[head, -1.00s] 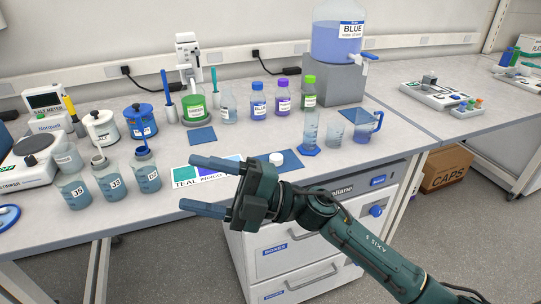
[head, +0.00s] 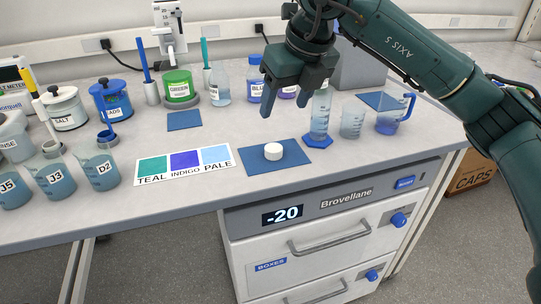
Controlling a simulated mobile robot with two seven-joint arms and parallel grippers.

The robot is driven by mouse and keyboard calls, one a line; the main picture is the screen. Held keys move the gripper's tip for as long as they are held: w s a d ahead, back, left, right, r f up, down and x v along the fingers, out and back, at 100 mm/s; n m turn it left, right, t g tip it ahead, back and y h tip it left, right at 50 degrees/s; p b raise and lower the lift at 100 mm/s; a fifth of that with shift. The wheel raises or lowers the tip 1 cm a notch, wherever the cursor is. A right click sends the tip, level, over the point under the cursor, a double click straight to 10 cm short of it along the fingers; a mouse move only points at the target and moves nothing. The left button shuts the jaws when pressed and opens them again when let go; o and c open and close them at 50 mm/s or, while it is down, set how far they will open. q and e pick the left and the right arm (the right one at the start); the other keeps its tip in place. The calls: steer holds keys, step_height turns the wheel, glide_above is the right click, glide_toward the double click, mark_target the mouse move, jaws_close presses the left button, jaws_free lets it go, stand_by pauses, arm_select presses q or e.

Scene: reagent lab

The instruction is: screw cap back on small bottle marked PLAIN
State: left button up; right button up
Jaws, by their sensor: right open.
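A white cap (head: 273,152) lies on a blue mat (head: 292,160) near the front edge of the bench. A small clear bottle (head: 219,86) stands at the back, beside the green jar. No cap shows on it, and its label is too small to read, so I cannot tell whether it is the one marked PLAIN. My right gripper (head: 284,106) is open and empty, pointing down above the bench, behind and above the white cap. It partly hides the blue and purple bottles. My left gripper is not in view.
A graduated cylinder (head: 319,118), a beaker (head: 352,122) and a blue-handled jug (head: 391,112) stand right of the mat. A colour card (head: 184,165) lies left of it. Labelled beakers (head: 101,168) stand at left. An empty blue mat (head: 184,120) lies before the green jar (head: 180,88).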

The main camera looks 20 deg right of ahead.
steer(key=shift+w+d+r, duration=0.1)
steer(key=shift+d+r, duration=0.1)
steer(key=shift+d, duration=0.15)
glide_above(274, 148)
steer(key=s, duration=0.2)
steer(key=f, duration=0.7)
steer(key=shift+w+d+f, duration=0.1)
steer(key=shift+d+f, duration=0.15)
steer(key=shift+f, duration=0.1)
steer(key=x, duration=0.5)
steer(key=shift+s+d+f, duration=0.1)
steer(key=shift+s+f, duration=0.05)
steer(key=shift+s, duration=0.15)
steer(key=shift+c, duration=0.5)
